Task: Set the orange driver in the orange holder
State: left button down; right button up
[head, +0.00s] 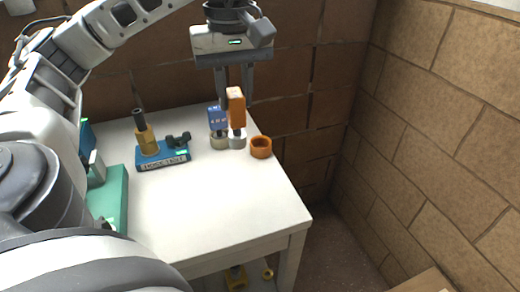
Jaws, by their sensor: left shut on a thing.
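My left gripper (236,98) points straight down over the back of the white table. It is shut on the orange driver (236,108), a block-shaped orange handle held upright between its fingers. A silver round piece (237,139) sits directly under the driver; whether they touch or are one piece is hard to tell. The orange holder (261,147), a short open ring, stands just to the right, near the table's right edge, and looks empty. My right gripper is not in view.
A blue driver (217,118) stands over a beige round piece (219,142), close left of the orange driver. A blue labelled block (162,158) carries a brass-coloured piece and a dark piece. The white table's (220,205) front is clear. Brick walls stand behind and right.

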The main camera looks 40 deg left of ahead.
pick_arm(q)
jog(key=shift+a, duration=0.4)
jog(key=w+a+f, duration=0.5)
jog(key=w+f, duration=0.7)
jog(key=shift+w+f+n, duration=0.25)
jog(key=shift+w+n, duration=0.05)
jog(key=shift+f, duration=0.2)
jog(key=c, duration=1.2)
grip_release()
jog(key=shift+o, duration=0.2)
notch_tip(320, 180, up, 12)
jog(key=shift+r, duration=0.2)
jog(key=shift+d, duration=0.1)
